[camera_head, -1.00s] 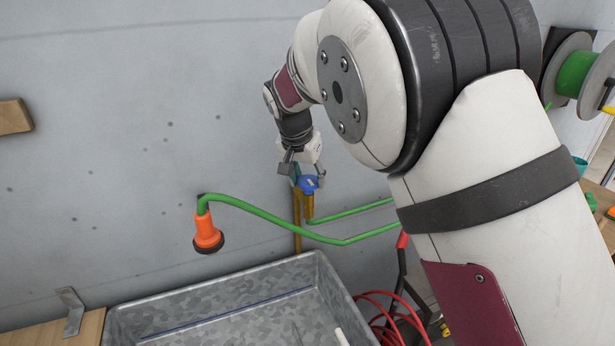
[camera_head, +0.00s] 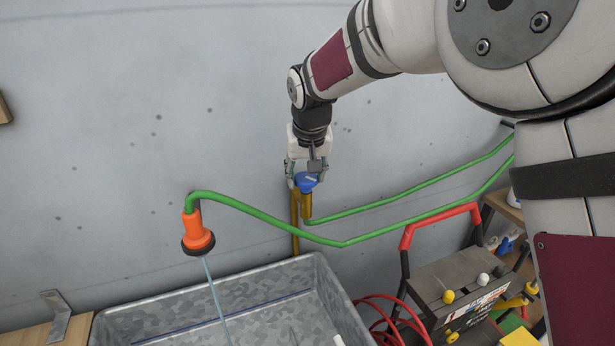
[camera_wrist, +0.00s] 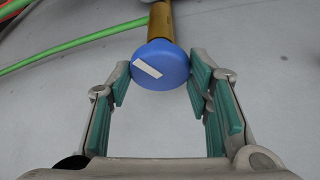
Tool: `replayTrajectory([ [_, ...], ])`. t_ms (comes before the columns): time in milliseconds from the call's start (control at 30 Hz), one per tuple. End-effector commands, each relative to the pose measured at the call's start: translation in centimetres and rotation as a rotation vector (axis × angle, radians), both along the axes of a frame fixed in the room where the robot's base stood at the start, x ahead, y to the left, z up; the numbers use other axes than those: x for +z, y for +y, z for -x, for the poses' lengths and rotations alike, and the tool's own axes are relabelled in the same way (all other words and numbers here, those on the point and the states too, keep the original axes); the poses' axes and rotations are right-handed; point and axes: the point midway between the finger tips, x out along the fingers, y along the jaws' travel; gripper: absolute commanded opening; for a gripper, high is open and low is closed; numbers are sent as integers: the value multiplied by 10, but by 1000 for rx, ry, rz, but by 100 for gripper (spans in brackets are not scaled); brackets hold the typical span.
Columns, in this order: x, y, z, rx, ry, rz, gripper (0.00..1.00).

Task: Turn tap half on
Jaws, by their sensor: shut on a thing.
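The tap has a blue round knob (camera_head: 307,182) on a brass body (camera_head: 307,206) in front of the grey wall. The knob also shows in the wrist view (camera_wrist: 160,62), with a white bar mark lying diagonally across its face. My gripper (camera_wrist: 158,82) is shut on the knob, one green-padded finger on each side. In the head view my gripper (camera_head: 306,177) comes down on the knob from above and partly hides it. A green hose (camera_head: 275,222) leads to an orange nozzle (camera_head: 197,232). A thin pale-blue stream of water (camera_head: 215,295) runs down from the nozzle.
A galvanized metal trough (camera_head: 225,300) stands below the nozzle. A wooden board with a metal bracket (camera_head: 58,315) is at lower left. A machine with a red handle (camera_head: 440,222) and red hoses (camera_head: 395,318) stand at right.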

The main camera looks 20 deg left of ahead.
Motion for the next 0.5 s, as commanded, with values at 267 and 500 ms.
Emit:
replayTrajectory([
  [267, -4, -3, -5, 259, 0, -3, 18],
  [500, -3, -3, -5, 471, 1, -2, 18],
])
